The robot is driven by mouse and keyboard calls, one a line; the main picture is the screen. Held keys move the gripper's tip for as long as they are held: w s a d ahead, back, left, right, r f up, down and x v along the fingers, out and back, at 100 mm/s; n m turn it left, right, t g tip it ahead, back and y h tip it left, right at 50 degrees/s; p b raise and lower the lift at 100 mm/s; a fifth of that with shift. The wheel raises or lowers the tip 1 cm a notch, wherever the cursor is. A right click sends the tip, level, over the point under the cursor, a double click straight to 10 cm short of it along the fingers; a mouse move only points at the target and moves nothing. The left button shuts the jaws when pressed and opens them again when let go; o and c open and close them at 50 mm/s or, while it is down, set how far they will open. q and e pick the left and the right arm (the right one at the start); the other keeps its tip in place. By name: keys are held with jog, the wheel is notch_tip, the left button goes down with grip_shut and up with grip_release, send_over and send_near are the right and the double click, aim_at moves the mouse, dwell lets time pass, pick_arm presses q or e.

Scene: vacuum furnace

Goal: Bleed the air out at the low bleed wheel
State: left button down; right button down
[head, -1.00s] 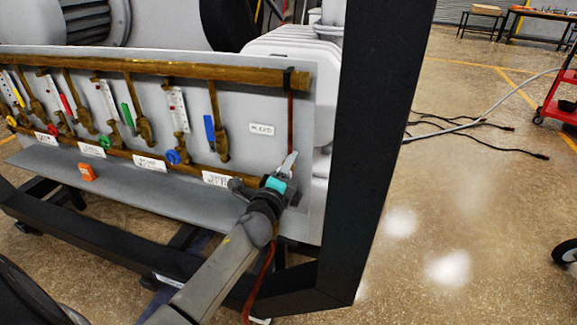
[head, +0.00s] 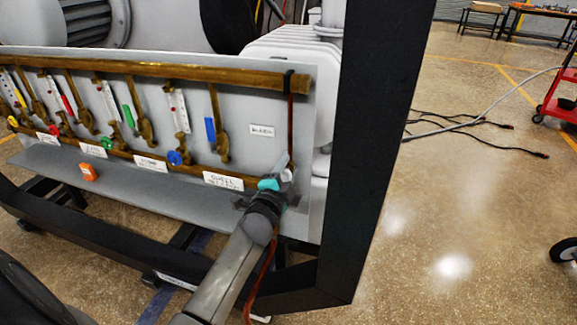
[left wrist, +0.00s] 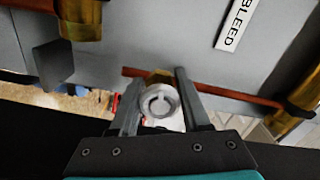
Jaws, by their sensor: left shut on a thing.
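The low bleed wheel (left wrist: 158,103) is a small round light-grey knob in front of a brass fitting in the left wrist view. My left gripper (left wrist: 157,88) has one finger on each side of it and is shut on it. In the head view my left gripper (head: 284,172) is at the lower right corner of the grey panel, and it hides the wheel there. The BLEED label (head: 262,130) is on the panel above, and it also shows in the left wrist view (left wrist: 237,22). My right gripper is not in view.
Brass pipes with several sight tubes and coloured handles cross the panel (head: 245,100). A thin copper-red tube (head: 290,115) runs down its right side. An orange block (head: 88,172) sits on the ledge. A black frame post (head: 365,150) stands close right of the gripper.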

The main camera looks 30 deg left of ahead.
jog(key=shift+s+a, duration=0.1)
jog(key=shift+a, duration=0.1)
pick_arm(q)
jog(key=shift+c, duration=1.8)
grip_release()
jog(key=shift+s, duration=0.15)
jog(key=shift+s+d, duration=0.1)
jog(key=shift+s, duration=0.15)
jog(key=p+v, duration=0.2)
jog(key=v, duration=1.2)
jog(key=shift+s+p, duration=0.25)
jog(key=shift+p, duration=0.1)
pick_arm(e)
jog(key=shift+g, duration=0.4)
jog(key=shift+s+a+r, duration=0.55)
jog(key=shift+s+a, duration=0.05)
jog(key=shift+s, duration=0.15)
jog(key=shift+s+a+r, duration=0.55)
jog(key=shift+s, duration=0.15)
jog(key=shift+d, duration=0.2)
